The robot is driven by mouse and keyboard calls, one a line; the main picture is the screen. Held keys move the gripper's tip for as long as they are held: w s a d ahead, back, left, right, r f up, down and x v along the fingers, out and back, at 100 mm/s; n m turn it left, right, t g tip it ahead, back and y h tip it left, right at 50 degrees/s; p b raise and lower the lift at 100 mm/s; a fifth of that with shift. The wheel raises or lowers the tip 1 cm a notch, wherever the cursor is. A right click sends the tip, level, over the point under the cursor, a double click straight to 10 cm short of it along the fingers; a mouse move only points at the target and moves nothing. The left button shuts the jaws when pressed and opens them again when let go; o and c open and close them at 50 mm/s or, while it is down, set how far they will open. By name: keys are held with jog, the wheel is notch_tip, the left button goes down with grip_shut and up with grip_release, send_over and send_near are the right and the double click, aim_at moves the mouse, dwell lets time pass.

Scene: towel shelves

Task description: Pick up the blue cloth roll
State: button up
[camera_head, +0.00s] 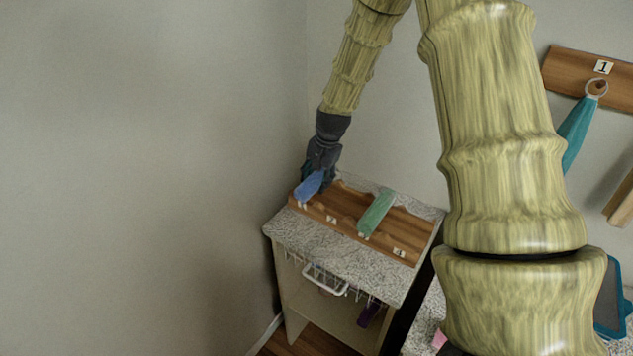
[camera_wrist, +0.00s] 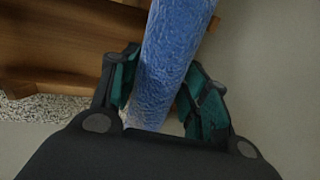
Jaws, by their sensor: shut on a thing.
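The blue cloth roll (camera_head: 308,187) is at the left end of the wooden rack on the counter in the head view. It also fills the upper middle of the wrist view (camera_wrist: 170,55), between the two fingers. My gripper (camera_wrist: 160,95) is shut on the blue roll, with one teal-padded finger on each side. In the head view my gripper (camera_head: 320,172) comes down from above onto the roll's rear part. Whether the roll touches the rack cannot be told.
The wooden rack (camera_head: 340,222) has numbered labels and holds a green cloth roll (camera_head: 377,213) right of the blue one. The speckled counter (camera_head: 283,230) stands near a grey wall. A teal towel (camera_head: 577,130) hangs from a wall hook at right. A white wire basket (camera_head: 325,280) sits below.

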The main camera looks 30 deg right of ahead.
jog(key=shift+s+r+b, duration=0.3)
jog(key=shift+r, duration=0.35)
jog(key=shift+s+r+b, duration=0.3)
jog(key=shift+r, duration=0.3)
jog(key=s+d+r+b, duration=0.1)
jog(key=s+d+b, duration=0.1)
jog(key=s, duration=1.2)
jog(key=shift+s+r+b, duration=0.3)
jog(key=shift+s+b, duration=0.1)
jog(key=shift+b, duration=0.1)
